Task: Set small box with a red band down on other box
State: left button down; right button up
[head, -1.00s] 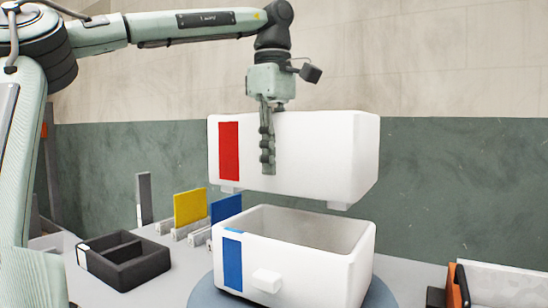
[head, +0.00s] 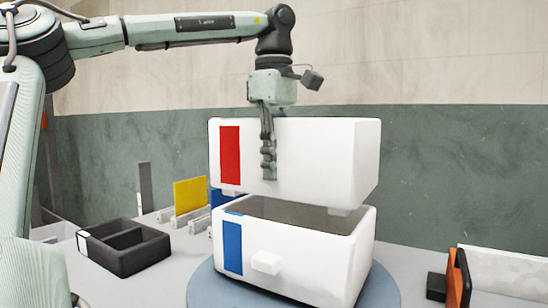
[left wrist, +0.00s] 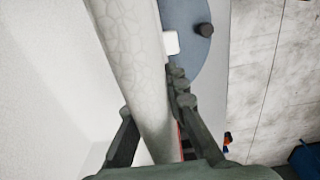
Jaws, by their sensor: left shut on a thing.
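The small white box with a red band (head: 325,158) hangs level above the other box. My left gripper (head: 268,165) is shut on its front wall from above. The other box (head: 320,262), white with a blue band and a front knob, is open-topped and stands on a round blue-grey turntable (head: 205,292). A narrow gap shows the inside of the lower box between the two. In the left wrist view, my left gripper's fingers (left wrist: 155,125) straddle the white wall (left wrist: 135,60) of the held box. My right gripper is not in view.
A black divided tray (head: 125,262) sits at left on the grey table. Yellow (head: 190,194) and blue panels stand in holders behind it. A black, orange and white rack (head: 470,280) stands at the right edge. A green and beige wall closes the back.

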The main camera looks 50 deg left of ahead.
aim_at(274, 189)
pick_arm(q)
jog(key=shift+f+b, duration=0.3)
jog(key=shift+f, duration=1.9)
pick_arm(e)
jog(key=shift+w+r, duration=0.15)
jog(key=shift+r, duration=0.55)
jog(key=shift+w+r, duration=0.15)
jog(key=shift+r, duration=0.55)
pick_arm(q)
jog(key=c, duration=1.5)
grip_release()
jog(key=shift+o, duration=0.2)
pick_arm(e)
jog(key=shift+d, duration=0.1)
pick_arm(q)
notch_tip(274, 189, up, 12)
jog(key=shift+r, duration=0.1)
